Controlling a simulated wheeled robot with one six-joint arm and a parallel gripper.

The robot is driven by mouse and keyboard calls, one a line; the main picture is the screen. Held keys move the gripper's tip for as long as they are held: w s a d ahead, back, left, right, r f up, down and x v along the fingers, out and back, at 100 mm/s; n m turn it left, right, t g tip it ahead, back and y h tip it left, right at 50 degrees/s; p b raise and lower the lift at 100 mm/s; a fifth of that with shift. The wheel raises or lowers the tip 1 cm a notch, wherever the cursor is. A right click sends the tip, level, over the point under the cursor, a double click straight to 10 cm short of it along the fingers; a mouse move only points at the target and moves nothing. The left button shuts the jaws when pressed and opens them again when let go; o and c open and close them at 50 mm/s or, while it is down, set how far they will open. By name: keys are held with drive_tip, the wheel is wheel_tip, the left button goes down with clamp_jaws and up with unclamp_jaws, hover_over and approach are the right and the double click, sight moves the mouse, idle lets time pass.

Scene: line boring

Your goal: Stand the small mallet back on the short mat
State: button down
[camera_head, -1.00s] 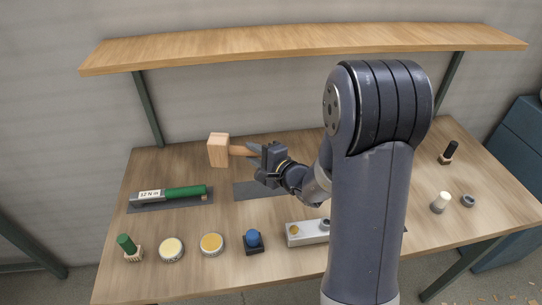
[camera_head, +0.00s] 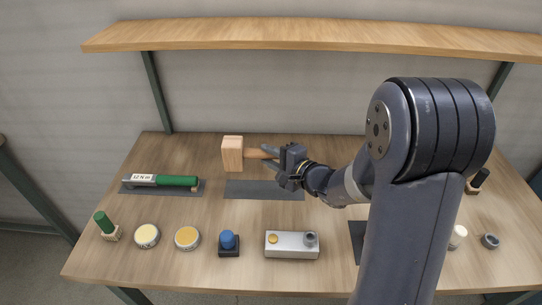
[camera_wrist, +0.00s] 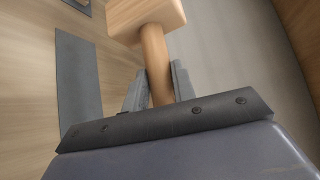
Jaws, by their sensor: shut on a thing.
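The small mallet has a pale wooden block head (camera_head: 232,154) and a round brown handle. It is held with its handle about level and its head to the left, above the table near the back edge of the middle dark mat (camera_head: 262,190). My gripper (camera_head: 270,158) is shut on the handle. In the wrist view, the mallet handle (camera_wrist: 156,62) runs between my fingers (camera_wrist: 158,86), with the head beyond them. A bare dark mat (camera_wrist: 78,85) lies below to the left there. Another dark mat (camera_head: 357,238) is partly hidden by my arm; I cannot tell which is the short one.
A green-handled torque wrench (camera_head: 176,181) lies on the left mat. Along the front stand a green-topped item (camera_head: 105,223), two round tins (camera_head: 147,236), a blue knob (camera_head: 228,240) and a grey metal block (camera_head: 291,246). A wooden shelf (camera_head: 310,36) overhangs the back.

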drive_tip(key=shift+b, duration=0.5)
drive_tip(key=shift+f+b, duration=0.3)
drive_tip(key=shift+b, duration=0.15)
wheel_tip(320, 180, down, 8)
drive_tip(key=b, duration=1)
drive_tip(key=shift+r, duration=0.25)
drive_tip(key=shift+f+b, duration=0.15)
drive_tip(key=shift+b, duration=0.25)
drive_tip(key=shift+b, duration=0.55)
drive_tip(key=shift+f+b, duration=0.65)
drive_tip(key=shift+b, duration=0.35)
drive_tip(key=c, duration=1.1)
unclamp_jaws()
drive_tip(key=shift+o, duration=0.4)
